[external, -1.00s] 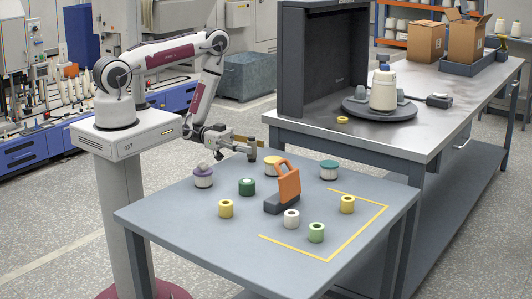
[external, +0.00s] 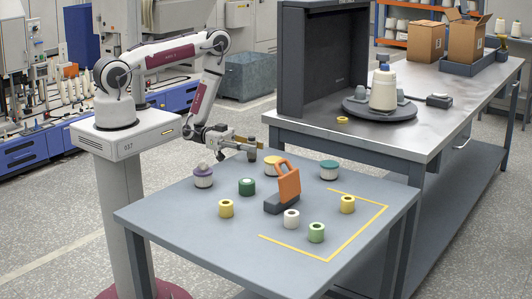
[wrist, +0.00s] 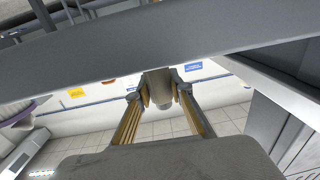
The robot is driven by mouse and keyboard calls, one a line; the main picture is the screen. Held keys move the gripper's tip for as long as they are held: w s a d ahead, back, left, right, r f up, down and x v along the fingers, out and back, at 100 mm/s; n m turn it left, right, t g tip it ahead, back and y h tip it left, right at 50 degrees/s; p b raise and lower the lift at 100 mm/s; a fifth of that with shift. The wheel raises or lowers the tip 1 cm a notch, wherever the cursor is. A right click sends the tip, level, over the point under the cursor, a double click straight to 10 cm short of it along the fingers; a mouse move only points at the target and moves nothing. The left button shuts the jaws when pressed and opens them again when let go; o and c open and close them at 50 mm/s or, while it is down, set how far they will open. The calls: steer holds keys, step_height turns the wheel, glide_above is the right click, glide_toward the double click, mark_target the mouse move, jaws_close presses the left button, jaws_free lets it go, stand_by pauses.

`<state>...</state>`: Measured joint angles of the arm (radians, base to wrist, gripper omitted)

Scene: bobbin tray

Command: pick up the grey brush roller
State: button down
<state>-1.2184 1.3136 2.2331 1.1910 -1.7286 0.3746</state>
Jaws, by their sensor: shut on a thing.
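My gripper (external: 252,146) is over the back edge of the blue-grey table, in front of my arm's base. Its fingers are shut on a grey cylinder, which I take to be the grey brush roller (wrist: 158,88). In the wrist view my gripper (wrist: 160,90) has one finger pad on each side of it. In the external view the held piece is small and dark, partly covered by the fingers, and its exact height above the table is hard to tell.
The table (external: 180,220) holds several bobbins, among them a purple-topped one (external: 203,176) and a dark green one (external: 246,187). An orange-handled tool on a dark block (external: 285,190) stands mid-table. A metal workbench (external: 430,110) with a dark upright panel (external: 318,60) is behind.

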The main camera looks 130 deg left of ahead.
steer(key=shift+r, duration=0.15)
steer(key=shift+r, duration=4.85)
